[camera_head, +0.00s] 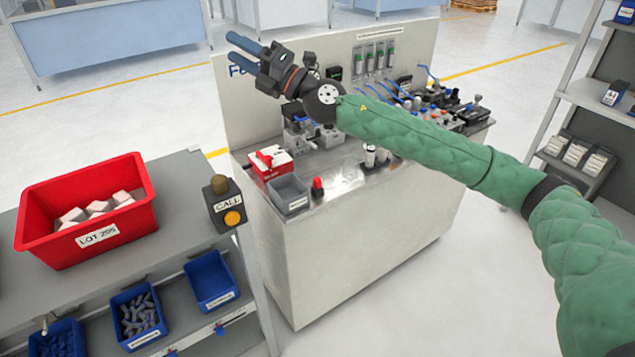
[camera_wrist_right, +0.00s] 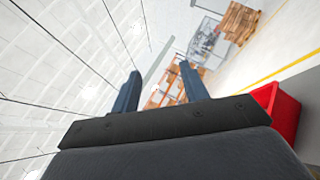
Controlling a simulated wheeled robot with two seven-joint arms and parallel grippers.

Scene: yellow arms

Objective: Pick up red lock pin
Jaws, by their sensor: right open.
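My right gripper (camera_head: 231,47) is raised above the back left of the workbench. Its two blue fingers are apart with nothing between them; the open fingers also show in the right wrist view (camera_wrist_right: 159,69). A small red-and-white box (camera_head: 270,162) stands on the bench's left side with red pieces at its top, too small to identify. A small red upright piece (camera_head: 317,187) stands near the front edge, right of a grey tray (camera_head: 288,194). I cannot tell which of these red pieces is the lock pin. My left gripper is out of view.
A grey shelf at left holds a red bin (camera_head: 97,236) of pale blocks, a call-button box (camera_head: 225,204) and several blue bins below. Fixtures and hoses crowd the bench's back. My green right arm crosses above its right side. The steel front strip is mostly clear.

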